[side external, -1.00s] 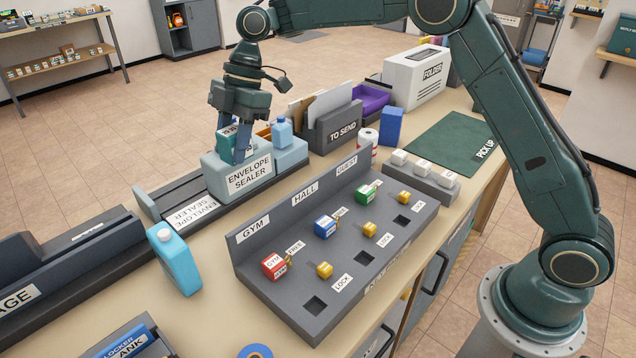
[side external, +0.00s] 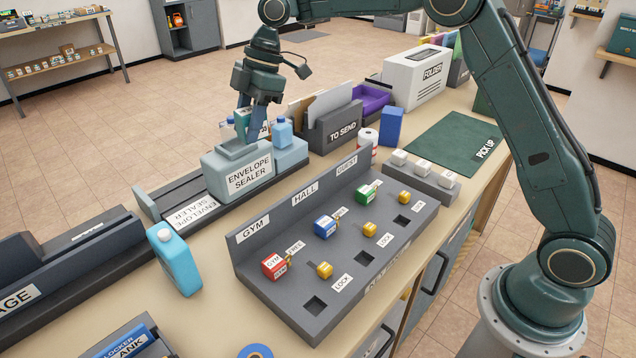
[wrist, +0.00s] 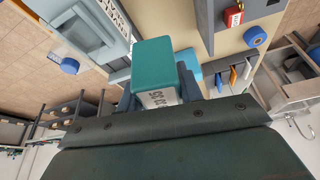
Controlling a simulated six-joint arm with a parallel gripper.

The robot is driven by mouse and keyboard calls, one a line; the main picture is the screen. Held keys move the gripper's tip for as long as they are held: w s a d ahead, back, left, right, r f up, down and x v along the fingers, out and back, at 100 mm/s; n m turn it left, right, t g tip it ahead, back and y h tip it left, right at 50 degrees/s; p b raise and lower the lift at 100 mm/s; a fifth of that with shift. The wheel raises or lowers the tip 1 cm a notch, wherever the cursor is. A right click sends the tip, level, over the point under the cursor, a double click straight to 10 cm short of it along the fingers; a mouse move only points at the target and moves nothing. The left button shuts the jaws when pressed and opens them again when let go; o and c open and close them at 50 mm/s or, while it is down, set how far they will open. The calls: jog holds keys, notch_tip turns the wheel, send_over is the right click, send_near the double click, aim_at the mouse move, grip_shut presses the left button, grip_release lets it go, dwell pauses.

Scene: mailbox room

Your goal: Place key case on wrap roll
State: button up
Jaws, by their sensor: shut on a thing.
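My gripper (side external: 251,125) is shut on a teal box with a white printed label, which I take as the key case (wrist: 168,62). In the side view the key case (side external: 242,119) is partly hidden by the fingers, above and behind the envelope sealer.
The envelope sealer (side external: 237,176) and a light blue bottle (side external: 282,133) are close to my gripper. The TO SEND holder (side external: 333,134) stands between my gripper and the roll. A blue box (side external: 391,126) is beside the roll. The green PICK UP mat (side external: 450,140) is clear.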

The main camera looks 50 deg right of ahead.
jog(key=w+d+r+m+t+h, duration=0.15)
jog(key=d+m, duration=0.25)
jog(key=d, duration=0.5)
jog(key=d+r+m+t, duration=0.1)
jog(key=d+r+m, duration=0.25)
jog(key=d, duration=0.65)
notch_tip(320, 180, up, 4)
jog(key=f+m+t+h, duration=0.1)
jog(key=m+h, duration=0.2)
jog(key=m, duration=0.6)
send_over(366, 132)
jog(key=shift+d+f, duration=0.1)
jog(key=shift+f, duration=9.65)
jog(key=shift+f, duration=0.1)
jog(key=o, duration=1)
